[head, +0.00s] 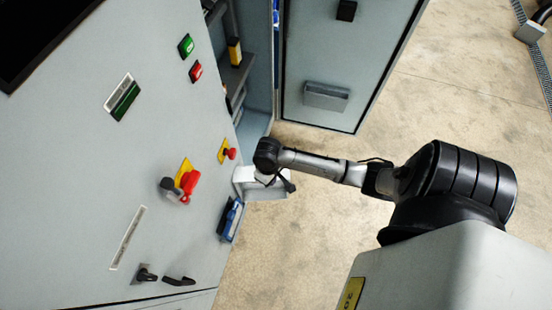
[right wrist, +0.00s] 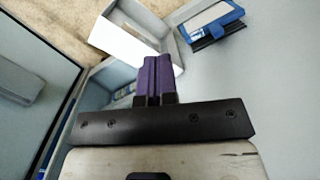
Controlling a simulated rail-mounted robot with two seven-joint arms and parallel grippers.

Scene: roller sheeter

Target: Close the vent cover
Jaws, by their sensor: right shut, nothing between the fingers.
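A pale, box-like flap (head: 262,190) juts out from the side of the grey cabinet and looks like the vent cover, standing open. It also shows in the right wrist view as a white panel (right wrist: 128,42) with grey sides. My right gripper (head: 286,184) is at this flap, with its arm reaching in from the right and hiding part of it. In the right wrist view, its purple fingers (right wrist: 157,62) are together and empty, in front of the flap's lower edge. I cannot tell whether they touch it. My left gripper is not in view.
A blue holder (head: 231,219) hangs on the cabinet beside the flap. The cabinet front (head: 90,190) carries red and yellow switches (head: 187,181). A tall grey door (head: 335,70) stands open behind. The floor (head: 440,100) to the right is mostly clear.

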